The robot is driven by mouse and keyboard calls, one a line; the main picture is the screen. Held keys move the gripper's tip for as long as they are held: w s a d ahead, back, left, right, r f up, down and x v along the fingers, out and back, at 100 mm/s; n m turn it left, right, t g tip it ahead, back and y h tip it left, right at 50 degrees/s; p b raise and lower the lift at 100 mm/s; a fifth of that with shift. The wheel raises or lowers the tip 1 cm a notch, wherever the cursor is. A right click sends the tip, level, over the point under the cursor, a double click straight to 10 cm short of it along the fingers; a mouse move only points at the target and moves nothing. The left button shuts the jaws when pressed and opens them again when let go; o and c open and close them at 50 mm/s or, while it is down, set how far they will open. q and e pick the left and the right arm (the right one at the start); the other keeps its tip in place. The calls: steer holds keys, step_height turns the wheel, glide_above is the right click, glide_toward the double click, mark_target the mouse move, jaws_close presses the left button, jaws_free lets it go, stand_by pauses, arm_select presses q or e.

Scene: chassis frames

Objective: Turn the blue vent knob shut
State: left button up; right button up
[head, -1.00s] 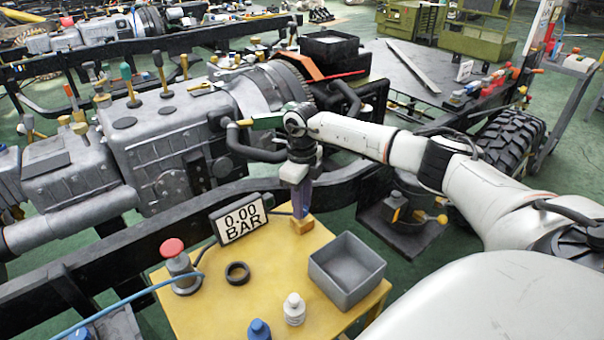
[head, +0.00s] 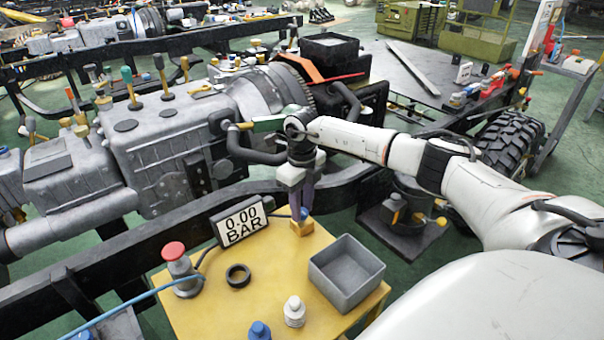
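The blue vent knob (head: 304,213) shows as a small blue spot on a brass block (head: 301,229) at the far edge of the yellow table. My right gripper (head: 296,206) points down right above the block. Its purple-grey fingers stand apart with a gap between them, so it looks open. One finger is just above the knob and partly hides it; I cannot tell whether they touch. The display (head: 240,221) beside it reads 0.00 BAR. My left gripper is not in view.
The yellow table (head: 222,318) holds a red-topped grey cylinder (head: 181,268), a black ring (head: 238,275), an open grey bin (head: 346,272), a white bottle (head: 294,312) and a blue-topped bottle (head: 259,331). A dark chassis rail (head: 150,243) runs behind the table.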

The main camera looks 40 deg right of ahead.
steer(key=o, duration=0.3)
step_height(320, 180, up, 10)
steer(key=shift+r, duration=0.2)
stand_by(0.3)
stand_by(0.5)
